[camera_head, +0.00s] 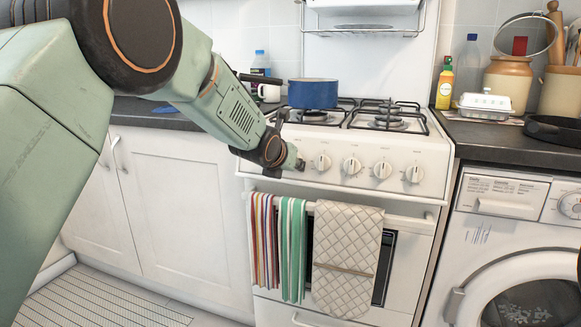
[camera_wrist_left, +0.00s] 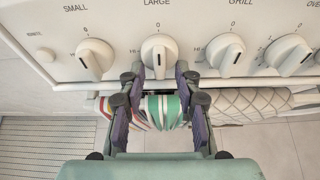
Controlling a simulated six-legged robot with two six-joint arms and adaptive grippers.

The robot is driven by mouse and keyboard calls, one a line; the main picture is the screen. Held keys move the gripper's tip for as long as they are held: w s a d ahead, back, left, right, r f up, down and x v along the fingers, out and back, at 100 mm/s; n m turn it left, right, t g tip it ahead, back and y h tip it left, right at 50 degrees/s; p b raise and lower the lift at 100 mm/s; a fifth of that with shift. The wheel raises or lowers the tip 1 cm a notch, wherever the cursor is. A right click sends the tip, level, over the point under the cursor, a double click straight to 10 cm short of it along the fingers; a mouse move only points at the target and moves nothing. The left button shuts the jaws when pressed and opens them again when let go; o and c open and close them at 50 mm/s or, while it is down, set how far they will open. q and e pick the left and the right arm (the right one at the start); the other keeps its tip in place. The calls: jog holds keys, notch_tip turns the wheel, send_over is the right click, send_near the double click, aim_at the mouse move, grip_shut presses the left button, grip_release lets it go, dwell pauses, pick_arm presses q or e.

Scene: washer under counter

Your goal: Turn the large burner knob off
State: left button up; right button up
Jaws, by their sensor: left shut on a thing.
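The large burner knob (camera_wrist_left: 158,57) is a round white dial with a raised grip, under the word LARGE in the left wrist view. Its grip stands close to upright, below a 0 mark. My left gripper (camera_wrist_left: 159,72) has one finger on each side of the grip and is shut on it. In the head view my left gripper (camera_head: 297,164) is at the left part of the stove's front panel (camera_head: 432,169) and hides the large knob there. My right gripper is not in view.
The small burner knob (camera_wrist_left: 94,60) and grill knob (camera_wrist_left: 226,52) sit close on either side. Towels (camera_head: 347,255) hang on the oven rail below. A blue pot (camera_head: 313,93) stands on the hob. A washer (camera_head: 515,245) is at the right.

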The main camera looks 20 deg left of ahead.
pick_arm(q)
jog(key=o, duration=1.1)
jog(key=shift+o, duration=0.2)
jog(key=v, duration=1.2)
